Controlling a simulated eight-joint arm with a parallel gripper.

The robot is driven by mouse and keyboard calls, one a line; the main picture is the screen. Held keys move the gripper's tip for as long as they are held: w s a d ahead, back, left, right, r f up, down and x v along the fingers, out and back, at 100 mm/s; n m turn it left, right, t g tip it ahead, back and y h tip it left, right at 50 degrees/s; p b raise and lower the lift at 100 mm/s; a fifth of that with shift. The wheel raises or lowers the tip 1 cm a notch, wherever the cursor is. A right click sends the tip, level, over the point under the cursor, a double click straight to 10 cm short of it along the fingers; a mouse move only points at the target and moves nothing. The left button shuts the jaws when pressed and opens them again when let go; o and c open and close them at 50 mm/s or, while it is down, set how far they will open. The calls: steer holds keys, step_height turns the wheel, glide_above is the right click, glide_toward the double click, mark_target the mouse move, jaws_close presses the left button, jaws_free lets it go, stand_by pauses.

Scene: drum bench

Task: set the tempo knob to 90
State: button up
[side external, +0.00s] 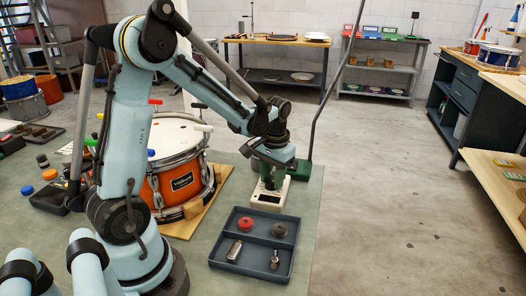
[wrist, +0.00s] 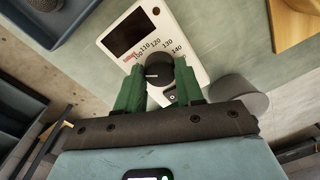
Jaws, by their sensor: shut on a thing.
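The tempo box (side external: 267,197) is a pale unit at the right edge of the green mat; in the wrist view it (wrist: 187,27) shows a dark screen and printed numbers, 110 to 140 being readable. The round black tempo knob (wrist: 161,69) carries a white line pointing left in the wrist view, below the readable numbers. Lower numbers are hidden or unclear near the left finger. My gripper (wrist: 159,80) has its green fingers on both sides of the knob, shut on it. In the side view my gripper (side external: 271,178) points down over the box and hides the knob.
A dark divided tray (side external: 224,262) with a red piece, a grey piece and metal parts lies in front of the box. An orange drum (side external: 181,183) stands on a wooden board to the left. Bare floor lies to the right.

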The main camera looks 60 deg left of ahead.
steer(key=o, duration=0.8)
steer(key=shift+c, duration=0.2)
step_height(320, 180, up, 12)
steer(key=shift+w+d, duration=0.15)
steer(key=shift+d, duration=0.2)
steer(key=s+d+f+m+t, duration=0.1)
steer(key=s+d+m+t, duration=0.1)
steer(key=d, duration=0.3)
steer(key=s+d+m+t, duration=0.2)
steer(key=s+d+t, duration=0.3)
steer(key=d, duration=0.1)
steer(key=shift+d+f+h, duration=0.25)
steer(key=shift+f+h, duration=0.05)
steer(key=shift+f, duration=0.05)
